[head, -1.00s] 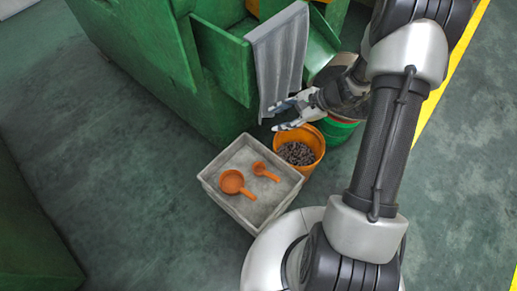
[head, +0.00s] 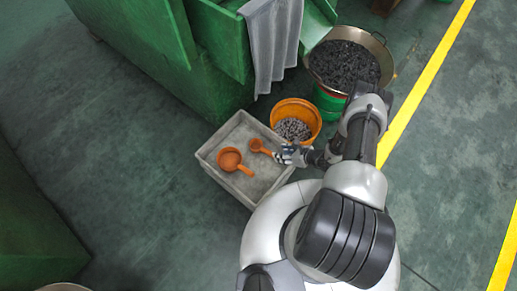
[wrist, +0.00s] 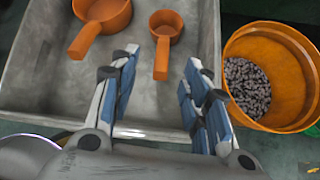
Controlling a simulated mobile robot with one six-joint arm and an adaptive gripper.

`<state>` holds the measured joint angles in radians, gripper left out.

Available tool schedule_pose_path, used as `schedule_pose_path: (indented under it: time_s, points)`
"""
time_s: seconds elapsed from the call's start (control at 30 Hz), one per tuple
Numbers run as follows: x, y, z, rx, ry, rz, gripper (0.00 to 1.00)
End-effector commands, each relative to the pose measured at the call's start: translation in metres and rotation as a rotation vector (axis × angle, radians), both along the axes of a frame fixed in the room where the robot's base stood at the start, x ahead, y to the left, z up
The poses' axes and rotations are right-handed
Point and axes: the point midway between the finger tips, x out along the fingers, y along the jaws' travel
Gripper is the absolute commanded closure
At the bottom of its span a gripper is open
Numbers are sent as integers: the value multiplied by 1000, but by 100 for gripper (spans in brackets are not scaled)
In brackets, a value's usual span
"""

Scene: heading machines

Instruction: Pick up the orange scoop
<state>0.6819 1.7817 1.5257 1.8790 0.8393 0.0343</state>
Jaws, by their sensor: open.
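Two orange scoops lie in a grey tray (head: 207,157). The larger scoop (head: 230,158) is on the left, and it shows at the top left of the wrist view (wrist: 103,12). The smaller scoop (head: 257,146) is to its right, nearer my gripper, and it shows in the wrist view (wrist: 162,45) with its handle pointing down toward the jaws. My gripper (head: 283,150) is at the tray's right side in the head view. In the wrist view my gripper (wrist: 157,85) is open and empty, with the smaller scoop's handle seen between its fingertips. I cannot tell the height above the tray.
An orange bucket (head: 317,122) with dark small parts stands right beside the tray. Behind it a wide pan (head: 384,62) of dark parts sits on a green container (head: 328,100). A green machine (head: 215,75) with a grey cloth (head: 272,45) stands behind. Floor left of the tray is clear.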

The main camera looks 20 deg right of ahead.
Motion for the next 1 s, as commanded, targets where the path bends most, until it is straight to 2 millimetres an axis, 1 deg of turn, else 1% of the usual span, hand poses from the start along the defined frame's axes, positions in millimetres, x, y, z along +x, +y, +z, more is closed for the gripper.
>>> schedule_pose_path:
  time_s: [0.03, 0.23, 0.33, 0.57, 0.7, 0.8, 0.9, 1.0]
  points:
    - [6, 8, -13, 0, 0, 6, 57]
    - [28, 27, -42, 0, -1, 6, 57]
    - [36, 33, -50, -1, -1, 4, 57]
    - [44, 39, -61, 1, -1, 3, 57]
    - [53, 43, -82, 0, -2, 5, 57]
    - [59, 48, -93, 1, -1, 6, 57]
    - [65, 52, -98, 0, -1, 3, 57]
    - [67, 54, -99, 0, -1, 2, 57]
